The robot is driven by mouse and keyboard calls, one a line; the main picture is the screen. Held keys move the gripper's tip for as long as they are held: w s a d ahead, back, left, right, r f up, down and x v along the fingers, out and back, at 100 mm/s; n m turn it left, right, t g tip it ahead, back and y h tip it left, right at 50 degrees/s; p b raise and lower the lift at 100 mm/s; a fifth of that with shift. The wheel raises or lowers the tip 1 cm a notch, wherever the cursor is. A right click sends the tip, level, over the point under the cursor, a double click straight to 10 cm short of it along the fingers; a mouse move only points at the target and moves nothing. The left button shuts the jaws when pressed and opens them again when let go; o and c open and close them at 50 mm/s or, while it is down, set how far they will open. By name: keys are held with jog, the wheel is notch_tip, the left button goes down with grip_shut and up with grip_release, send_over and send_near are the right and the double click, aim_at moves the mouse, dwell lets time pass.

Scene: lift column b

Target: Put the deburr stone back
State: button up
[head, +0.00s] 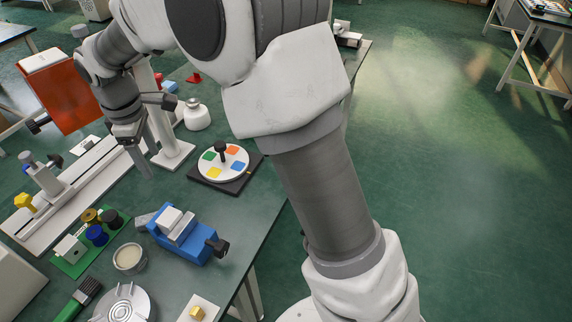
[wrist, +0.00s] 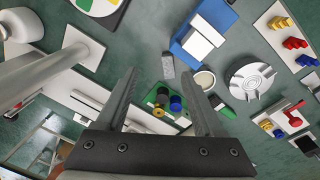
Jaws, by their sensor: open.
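A small grey block, apparently the deburr stone (wrist: 168,65), lies on the table beside the blue vise in the wrist view. In the head view a grey piece, apparently the same stone (head: 144,219), shows at the vise's left end. My gripper (wrist: 162,76) is open and empty, with its fingers pointing down above the table. The stone shows between and just beyond the fingertips in the wrist view, apart from them. In the head view my gripper (head: 147,163) hangs behind the stone, near the white post. No place marked for the stone can be made out.
The blue vise (head: 188,236), a green tray (head: 72,268) with several spools, and a beige cup (head: 129,258) stand close around the stone. A white post (head: 172,154) and a disc with coloured patches (head: 223,161) stand farther back. Bare table lies between the post and vise.

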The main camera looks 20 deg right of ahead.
jog(key=s+d+r+m+t, duration=0.1)
jog(key=s+d+r+m, duration=0.25)
jog(key=d+r, duration=0.45)
jog(key=s+d+r+m+t, duration=0.1)
jog(key=s+d+m, duration=0.5)
jog(key=s+d, duration=0.3)
jog(key=s+d+r+m+t, duration=0.1)
jog(key=s+d+m+t, duration=0.1)
jog(key=s+d+m, duration=0.4)
jog(key=s+d, duration=0.3)
jog(key=s, duration=0.1)
jog(key=shift+d+r+t, duration=0.25)
jog(key=shift+r+t, duration=0.05)
jog(key=shift+s+r, duration=0.1)
notch_tip(320, 180, up, 6)
jog(key=p, duration=0.6)
jog(key=shift+r, duration=0.15)
